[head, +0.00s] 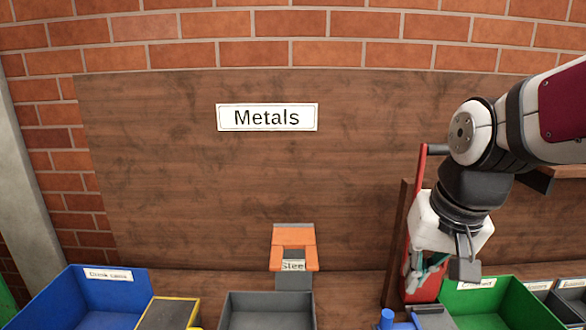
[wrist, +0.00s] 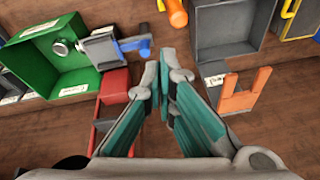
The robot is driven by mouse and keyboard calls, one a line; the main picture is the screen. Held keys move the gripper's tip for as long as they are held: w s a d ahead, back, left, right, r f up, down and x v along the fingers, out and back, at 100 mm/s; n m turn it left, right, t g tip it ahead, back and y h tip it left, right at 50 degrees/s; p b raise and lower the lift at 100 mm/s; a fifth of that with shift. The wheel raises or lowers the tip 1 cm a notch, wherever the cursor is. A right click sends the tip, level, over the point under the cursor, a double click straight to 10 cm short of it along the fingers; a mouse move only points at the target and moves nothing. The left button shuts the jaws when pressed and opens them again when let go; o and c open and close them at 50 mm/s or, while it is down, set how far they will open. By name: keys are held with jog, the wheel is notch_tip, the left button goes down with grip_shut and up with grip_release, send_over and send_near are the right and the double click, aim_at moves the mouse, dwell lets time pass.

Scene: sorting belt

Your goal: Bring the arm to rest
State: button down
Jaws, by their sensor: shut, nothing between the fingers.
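My gripper (head: 426,284) hangs from my arm at the right in the head view, pointing down in front of a red upright frame (head: 416,220). In the wrist view its teal fingers (wrist: 161,66) come together at the tips, with nothing between them. The gripper is in the air above the bench and appears apart from the things below. Part of the red frame is hidden behind it.
A green bin (head: 497,303) is right of my gripper; a grey-and-blue device (wrist: 106,47) lies beside it. A grey bin (head: 267,311), an orange bracket (head: 294,240) labelled Steel and a blue bin (head: 75,300) are further left. A wooden board (head: 170,170) stands behind.

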jog(key=s+r+n+t, duration=0.2)
jog(key=s, duration=0.9)
jog(key=shift+s+d+r+h, duration=0.15)
jog(key=shift+d+r+h, duration=0.1)
jog(key=shift+h, duration=0.05)
dwell(1.2)
